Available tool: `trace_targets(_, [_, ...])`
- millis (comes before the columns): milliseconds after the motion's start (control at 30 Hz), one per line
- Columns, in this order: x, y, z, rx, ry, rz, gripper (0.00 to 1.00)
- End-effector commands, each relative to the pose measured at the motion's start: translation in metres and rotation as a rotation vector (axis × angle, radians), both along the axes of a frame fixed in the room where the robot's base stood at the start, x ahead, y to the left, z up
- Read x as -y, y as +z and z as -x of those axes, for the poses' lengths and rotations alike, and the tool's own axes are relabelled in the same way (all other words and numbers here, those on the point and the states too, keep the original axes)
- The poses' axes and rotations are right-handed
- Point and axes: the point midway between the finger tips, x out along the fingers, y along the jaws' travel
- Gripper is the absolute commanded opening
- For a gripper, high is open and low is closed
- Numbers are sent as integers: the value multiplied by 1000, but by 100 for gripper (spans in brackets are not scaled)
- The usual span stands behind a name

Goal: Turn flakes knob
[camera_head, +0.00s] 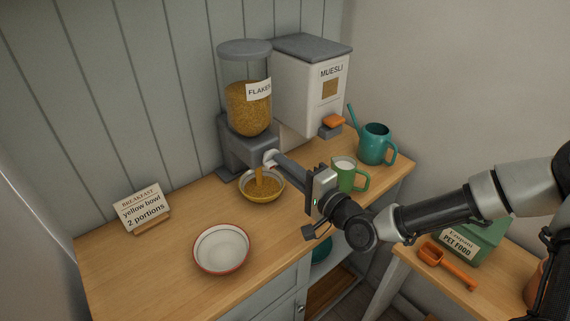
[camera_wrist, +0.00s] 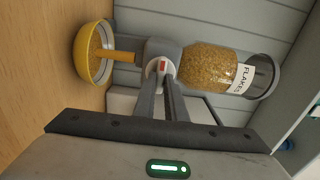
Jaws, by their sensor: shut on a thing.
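The flakes dispenser (camera_head: 247,105) has a clear round hopper labelled FLAKES, partly filled with golden flakes, on a grey base. Its pale round knob (camera_head: 269,157) faces forward; in the wrist view the knob (camera_wrist: 153,67) shows a red mark. My gripper (camera_head: 275,161) is shut on the knob, its two fingers (camera_wrist: 168,84) reaching to it. The yellow bowl (camera_head: 246,196) stands under the outlet with flakes inside. A golden column (camera_wrist: 119,56) runs between outlet and bowl, seemingly falling flakes. A card (camera_head: 143,208) reads "BREAKFAST yellow bowl 2 portions".
A muesli dispenser (camera_head: 305,85) with an orange lever stands right of the flakes. A green mug (camera_head: 347,178) and a teal watering can (camera_head: 375,145) are close to my arm. A white red-rimmed bowl (camera_head: 221,249) stands at front.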

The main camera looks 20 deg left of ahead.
Motion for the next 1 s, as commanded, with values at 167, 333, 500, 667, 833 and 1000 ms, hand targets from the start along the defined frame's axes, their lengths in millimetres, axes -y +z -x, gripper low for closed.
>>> trace_targets(167, [0,0,0,-19,0,-9,0])
trace_targets(333, [0,0,0,-21,0,-10,0])
trace_targets(500, [0,-1,0,-20,0,-9,0])
trace_targets(667, [0,0,0,-20,0,-9,30])
trace_targets(833, [0,0,0,-19,0,-9,30])
trace_targets(1000, [4,0,1,-19,-1,-9,30])
